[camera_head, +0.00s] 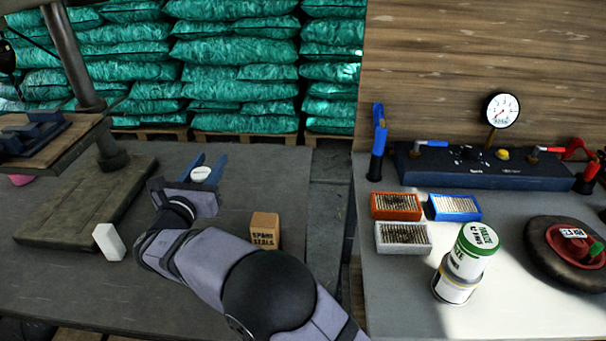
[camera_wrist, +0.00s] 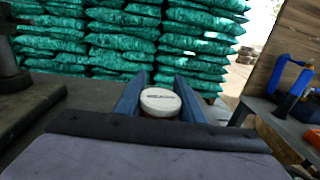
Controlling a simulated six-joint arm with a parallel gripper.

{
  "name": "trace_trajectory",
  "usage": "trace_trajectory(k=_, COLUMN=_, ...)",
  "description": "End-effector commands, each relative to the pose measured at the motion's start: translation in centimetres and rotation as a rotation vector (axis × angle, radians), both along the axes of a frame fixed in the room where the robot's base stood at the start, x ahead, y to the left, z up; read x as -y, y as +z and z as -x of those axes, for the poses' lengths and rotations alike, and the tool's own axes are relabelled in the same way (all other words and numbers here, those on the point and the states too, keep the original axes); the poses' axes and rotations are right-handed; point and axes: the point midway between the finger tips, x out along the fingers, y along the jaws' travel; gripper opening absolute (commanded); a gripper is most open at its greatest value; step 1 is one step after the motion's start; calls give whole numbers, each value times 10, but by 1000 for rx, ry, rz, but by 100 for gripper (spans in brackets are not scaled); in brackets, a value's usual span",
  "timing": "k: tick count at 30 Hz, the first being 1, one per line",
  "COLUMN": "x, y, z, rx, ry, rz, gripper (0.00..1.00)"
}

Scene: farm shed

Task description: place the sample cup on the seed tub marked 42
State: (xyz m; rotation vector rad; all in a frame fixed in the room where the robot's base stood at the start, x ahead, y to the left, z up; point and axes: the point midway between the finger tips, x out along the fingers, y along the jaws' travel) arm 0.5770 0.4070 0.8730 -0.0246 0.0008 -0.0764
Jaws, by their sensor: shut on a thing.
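My gripper (camera_head: 207,168) is over the left bench in the head view, its blue fingers pointing away toward the sacks. It is shut on a small round thing with a white top, which I take to be the sample cup (camera_head: 201,174). In the wrist view the cup (camera_wrist: 160,102) sits upright between the two blue fingers (camera_wrist: 160,95), with a dark mark on its top. Its lower part is hidden by my gripper. I cannot make out a seed tub marked 42 in either view.
A box marked seals (camera_head: 265,230) and a white block (camera_head: 108,242) stand on the left bench, near a dark stand (camera_head: 85,205). Across a gap, the right bench (camera_head: 400,290) holds small boxes (camera_head: 403,237), stacked cans (camera_head: 468,255), a gauge panel (camera_head: 480,168) and a dark round thing (camera_head: 545,258).

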Motion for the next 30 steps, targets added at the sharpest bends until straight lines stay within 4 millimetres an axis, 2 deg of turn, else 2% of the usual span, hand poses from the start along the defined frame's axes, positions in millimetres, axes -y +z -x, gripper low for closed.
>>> trace_trajectory(k=5, x=8, y=11, z=-6, rx=0, ry=-16, rz=-1, gripper=13)
trace_trajectory(k=11, x=36, y=46, z=-26, rx=2, ry=-67, rz=-2, gripper=13)
trace_trajectory(k=21, x=122, y=149, z=-71, rx=1, ry=-213, rz=-3, gripper=13)
trace_trajectory(k=27, x=182, y=195, z=-87, rx=-1, ry=-303, rz=0, gripper=13)
trace_trajectory(k=30, x=214, y=211, z=-90, rx=-2, ry=-351, rz=2, gripper=13)
